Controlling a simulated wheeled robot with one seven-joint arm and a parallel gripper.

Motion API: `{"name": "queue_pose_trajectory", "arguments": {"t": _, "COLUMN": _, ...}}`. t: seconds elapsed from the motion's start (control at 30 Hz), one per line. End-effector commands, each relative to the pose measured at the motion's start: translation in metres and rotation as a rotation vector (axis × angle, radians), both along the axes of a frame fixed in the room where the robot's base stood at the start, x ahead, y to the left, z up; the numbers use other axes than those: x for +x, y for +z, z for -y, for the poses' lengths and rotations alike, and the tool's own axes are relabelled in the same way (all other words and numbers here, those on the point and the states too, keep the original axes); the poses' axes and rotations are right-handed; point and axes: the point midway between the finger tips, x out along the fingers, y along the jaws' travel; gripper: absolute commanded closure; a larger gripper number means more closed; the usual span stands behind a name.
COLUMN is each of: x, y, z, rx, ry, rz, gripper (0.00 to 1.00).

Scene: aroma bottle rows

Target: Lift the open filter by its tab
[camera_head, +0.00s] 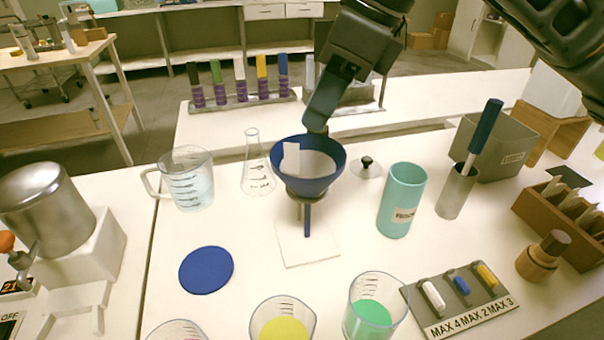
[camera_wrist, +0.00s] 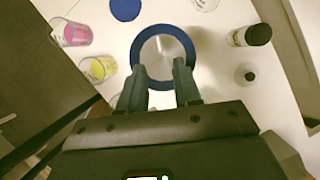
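The filter (camera_head: 318,164) is a pale paper cone sitting open inside a blue funnel (camera_head: 313,187) on a stand. Its white tab (camera_head: 291,158) stands up at the left of the cone in the head view. My gripper (camera_head: 317,122) is at the far rim of the funnel, pointing down, apart from the tab. In the wrist view, my two fingers (camera_wrist: 158,84) are spread with a gap between them, over the near edge of the funnel's blue rim (camera_wrist: 137,50). The filter (camera_wrist: 163,55) shows pale inside the rim. I cannot pick out the tab there.
A measuring jug (camera_head: 190,180) and conical flask (camera_head: 256,170) stand left of the funnel. A teal canister (camera_head: 402,200) and knobbed lid (camera_head: 367,168) stand right. Beakers of yellow (camera_head: 283,327) and green (camera_head: 372,318) liquid stand in front. A blue disc (camera_head: 206,270) lies flat.

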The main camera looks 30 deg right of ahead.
Motion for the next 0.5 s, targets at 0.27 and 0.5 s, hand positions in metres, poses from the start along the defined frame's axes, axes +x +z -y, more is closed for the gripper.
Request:
{"name": "queue_pose_trajectory", "arguments": {"t": 0.27, "x": 0.007, "y": -0.026, "z": -0.008, "rx": 0.004, "ry": 0.001, "rz": -0.003, "gripper": 0.67}}
{"name": "queue_pose_trajectory", "arguments": {"t": 0.5, "x": 0.018, "y": -0.057, "z": -0.018, "rx": 0.006, "ry": 0.002, "rz": -0.003, "gripper": 0.67}}
